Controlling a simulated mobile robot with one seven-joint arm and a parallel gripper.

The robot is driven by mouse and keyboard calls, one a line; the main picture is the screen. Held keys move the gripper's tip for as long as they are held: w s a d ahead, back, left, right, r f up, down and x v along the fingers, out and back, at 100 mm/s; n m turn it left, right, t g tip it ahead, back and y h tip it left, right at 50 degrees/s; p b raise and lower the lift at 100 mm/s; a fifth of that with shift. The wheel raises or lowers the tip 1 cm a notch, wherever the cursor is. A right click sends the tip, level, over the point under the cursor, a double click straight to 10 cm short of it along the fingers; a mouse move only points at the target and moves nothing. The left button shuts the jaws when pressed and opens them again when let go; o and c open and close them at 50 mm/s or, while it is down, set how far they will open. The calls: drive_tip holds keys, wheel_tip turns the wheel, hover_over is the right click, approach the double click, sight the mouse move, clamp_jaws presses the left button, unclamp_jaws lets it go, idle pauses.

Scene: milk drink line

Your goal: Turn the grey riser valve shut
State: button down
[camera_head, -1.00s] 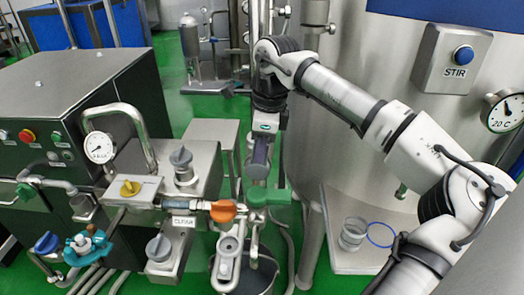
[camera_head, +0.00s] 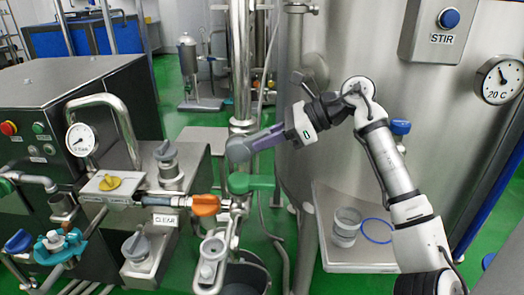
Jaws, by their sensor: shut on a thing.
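My gripper (camera_head: 249,145) comes in from the right, with its purple-grey fingers nearly level and tilted down to the left. It is shut on the grey riser valve (camera_head: 238,151), a rounded grey part in front of the upright steel pipe. The fingers cover much of the valve, so the exact setting of its handle is hard to tell. It sits just above the green valve handle (camera_head: 251,183).
An orange handle (camera_head: 205,205) and a yellow knob (camera_head: 110,183) sit to the left, near a pressure gauge (camera_head: 81,140). The steel tank (camera_head: 345,140) stands close on the right. A bucket (camera_head: 246,278) is below.

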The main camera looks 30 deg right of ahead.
sight(254, 153)
drive_tip(key=f+t+y+b, duration=0.1)
drive_tip(key=b, duration=0.2)
drive_tip(key=f+t+y+b, duration=0.1)
drive_tip(key=f+y+b, duration=0.1)
drive_tip(key=b, duration=0.1)
drive_tip(key=shift+s+d, duration=0.2)
drive_tip(key=shift+d, duration=0.15)
drive_tip(key=b, duration=0.1)
drive_tip(key=t+y+b, duration=0.1)
drive_tip(key=shift+f+b, duration=0.25)
drive_tip(key=shift+b, duration=0.1)
drive_tip(key=shift+t+y, duration=0.3)
drive_tip(key=shift+y, duration=0.1)
drive_tip(key=c, duration=1.3)
unclamp_jaws()
drive_tip(key=shift+r, duration=0.1)
wheel_tip(254, 153, up, 20)
drive_tip(key=shift+f+p, duration=0.1)
drive_tip(key=shift+p, duration=0.55)
